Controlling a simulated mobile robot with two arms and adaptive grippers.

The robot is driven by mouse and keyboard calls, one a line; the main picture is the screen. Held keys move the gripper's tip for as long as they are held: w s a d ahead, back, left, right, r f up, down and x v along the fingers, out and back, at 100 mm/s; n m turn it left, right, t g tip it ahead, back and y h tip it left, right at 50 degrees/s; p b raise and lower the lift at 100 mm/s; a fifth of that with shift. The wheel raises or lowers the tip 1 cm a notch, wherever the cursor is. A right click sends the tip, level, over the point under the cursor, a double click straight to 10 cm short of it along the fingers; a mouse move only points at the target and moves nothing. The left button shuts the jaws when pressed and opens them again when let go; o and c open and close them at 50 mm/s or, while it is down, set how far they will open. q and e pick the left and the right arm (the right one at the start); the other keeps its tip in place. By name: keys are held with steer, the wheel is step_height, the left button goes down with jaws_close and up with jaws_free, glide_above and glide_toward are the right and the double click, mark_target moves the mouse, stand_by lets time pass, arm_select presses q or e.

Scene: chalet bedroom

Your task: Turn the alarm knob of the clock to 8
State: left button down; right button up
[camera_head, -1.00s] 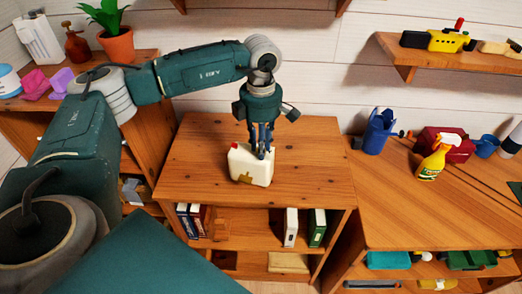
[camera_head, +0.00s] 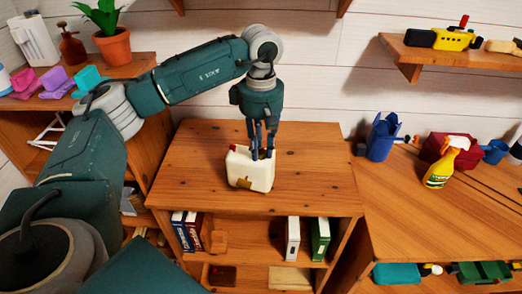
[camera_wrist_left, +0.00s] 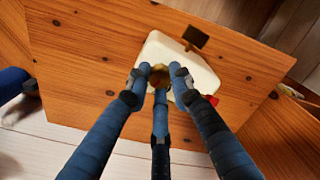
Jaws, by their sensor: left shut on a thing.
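The clock (camera_head: 240,176) is a cream, rounded block with a red part at its top left and a brown patch on its front. It stands on the wooden cabinet top (camera_head: 200,150). In the left wrist view the clock (camera_wrist_left: 205,75) lies under my fingers, with the red part and a dark brown rectangle at its edges. My left gripper (camera_head: 262,155) reaches down onto the clock from above. Its three blue fingers close around a round brass-brown knob (camera_wrist_left: 160,76) on top of the clock. No numbers are readable. My right gripper is not in view.
Books (camera_head: 292,240) stand on the shelf below the cabinet top. A wooden desk (camera_head: 400,215) at right holds a yellow spray bottle (camera_head: 439,168) and a blue container (camera_head: 381,138). A potted plant (camera_head: 114,46) stands at left. The cabinet top around the clock is clear.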

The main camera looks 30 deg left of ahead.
mark_target(261, 151)
arm_select(q)
steer(key=shift+m, duration=0.5)
steer(key=c, duration=1.5)
jaws_free()
steer(key=shift+r, duration=0.1)
step_height(261, 151, up, 12)
steer(key=shift+f, duration=0.1)
